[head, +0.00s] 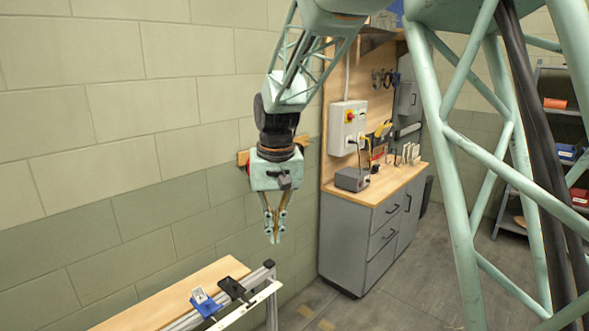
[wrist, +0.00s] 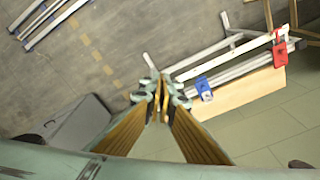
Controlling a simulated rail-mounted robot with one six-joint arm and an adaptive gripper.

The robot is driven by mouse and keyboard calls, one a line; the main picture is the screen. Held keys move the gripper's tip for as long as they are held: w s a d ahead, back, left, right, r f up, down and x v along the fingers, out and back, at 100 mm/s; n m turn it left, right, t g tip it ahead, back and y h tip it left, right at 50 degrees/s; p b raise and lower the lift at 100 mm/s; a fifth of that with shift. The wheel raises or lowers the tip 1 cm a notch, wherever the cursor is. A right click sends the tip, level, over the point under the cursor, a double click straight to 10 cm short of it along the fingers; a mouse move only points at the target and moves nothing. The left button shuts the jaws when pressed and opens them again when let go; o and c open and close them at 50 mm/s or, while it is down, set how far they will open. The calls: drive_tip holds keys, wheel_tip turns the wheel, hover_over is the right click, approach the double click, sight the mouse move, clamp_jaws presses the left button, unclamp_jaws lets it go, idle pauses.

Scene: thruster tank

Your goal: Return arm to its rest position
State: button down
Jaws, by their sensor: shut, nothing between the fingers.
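My gripper (head: 274,238) hangs pointing down from my pale green arm in the head view, in front of the block wall. Its fingers are together and nothing shows between them. In the wrist view my gripper (wrist: 160,80) also shows shut and empty, with the floor and a bench below it. The gripper is in free air and touches nothing that I can see.
A wooden-topped bench (head: 172,297) with a metal rail frame stands below and left of my gripper, carrying a blue holder (head: 204,301) and a black one (head: 232,287). A grey cabinet (head: 345,240) with a wooden top and pegboard stands behind right. Shelves stand far right.

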drive_tip(key=s+d+r+b, duration=0.1)
drive_tip(key=s+d+r, duration=0.2)
drive_tip(key=s+d, duration=0.35)
drive_tip(key=s+d+r+m+t+b, duration=0.1)
drive_tip(key=s+d+r, duration=0.35)
drive_tip(key=s, duration=0.25)
drive_tip(key=s+d+r+b, duration=0.1)
drive_tip(key=s+d+r, duration=0.2)
drive_tip(key=s+d, duration=0.35)
drive_tip(key=s+d+f+b, duration=0.1)
drive_tip(key=s+d, duration=0.2)
drive_tip(key=s, duration=0.5)
drive_tip(key=s+d+f+t+b, duration=0.1)
drive_tip(key=s+d+f, duration=0.1)
drive_tip(key=s, duration=0.6)
drive_tip(key=s+d+f+m+b, duration=0.1)
drive_tip(key=s+d, duration=0.2)
drive_tip(key=s, duration=0.5)
drive_tip(key=shift+s+d+f+t+h, duration=0.25)
drive_tip(key=shift+d+f+t+h, duration=0.05)
drive_tip(key=shift+d, duration=0.1)
drive_tip(key=shift+w+r, duration=0.1)
